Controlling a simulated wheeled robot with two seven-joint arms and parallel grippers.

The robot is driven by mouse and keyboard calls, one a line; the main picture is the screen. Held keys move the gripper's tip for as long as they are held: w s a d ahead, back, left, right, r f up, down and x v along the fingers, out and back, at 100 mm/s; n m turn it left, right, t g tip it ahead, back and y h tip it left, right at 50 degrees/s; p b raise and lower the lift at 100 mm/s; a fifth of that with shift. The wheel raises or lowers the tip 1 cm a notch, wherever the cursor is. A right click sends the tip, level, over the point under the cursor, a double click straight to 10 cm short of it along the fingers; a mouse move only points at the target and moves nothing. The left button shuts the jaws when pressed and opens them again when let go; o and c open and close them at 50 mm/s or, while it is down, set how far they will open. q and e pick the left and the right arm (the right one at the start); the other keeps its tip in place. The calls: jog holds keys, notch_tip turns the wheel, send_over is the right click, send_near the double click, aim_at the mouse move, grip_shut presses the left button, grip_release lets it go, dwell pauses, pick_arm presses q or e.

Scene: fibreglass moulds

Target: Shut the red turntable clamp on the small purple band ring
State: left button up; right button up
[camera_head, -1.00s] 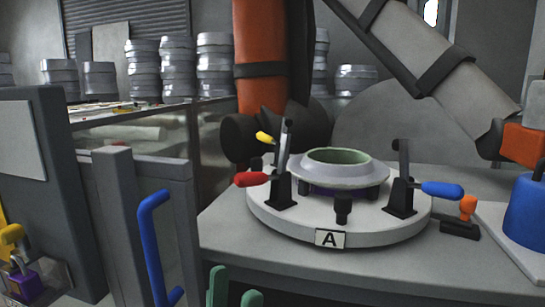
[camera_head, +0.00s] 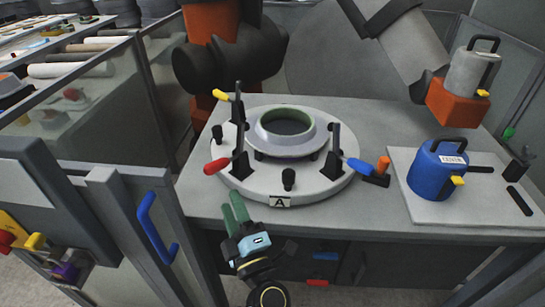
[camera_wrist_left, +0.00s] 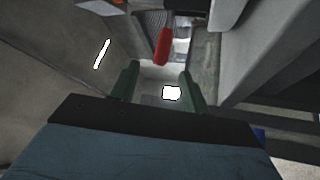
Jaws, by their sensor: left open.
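The pale turntable (camera_head: 210,177) marked "A" stands on the grey table. A pale ring (camera_head: 285,146) with a green inner lip sits at its middle; I cannot make out a purple band on it now. The red clamp's handle (camera_head: 217,166) sticks out to the left, and its dark bar (camera_head: 239,130) stands upright, apart from the ring. My left gripper (camera_head: 233,201) has green fingers, open and empty, low in front of the table, below the red handle. In the left wrist view the red handle (camera_wrist_left: 163,46) shows ahead between the fingertips (camera_wrist_left: 157,75). My right gripper is not in view.
A yellow-handled clamp (camera_head: 221,97) and a blue-handled clamp (camera_head: 360,166) are also on the turntable. A black knob (camera_head: 288,180) stands at its front. A blue pot (camera_head: 436,172) stands on a board at right. A blue rail handle (camera_head: 155,232) is at left.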

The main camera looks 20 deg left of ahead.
aim_at(215, 161)
pick_arm(q)
jog(key=x, duration=1.3)
jog(key=shift+w+a+f+g+p, duration=0.2)
jog(key=shift+a+f+g+p, duration=0.05)
jog(key=shift+a+g+p, duration=0.05)
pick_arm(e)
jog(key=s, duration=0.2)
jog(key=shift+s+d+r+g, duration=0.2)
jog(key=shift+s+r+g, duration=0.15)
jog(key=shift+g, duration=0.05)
pick_arm(q)
grip_shut()
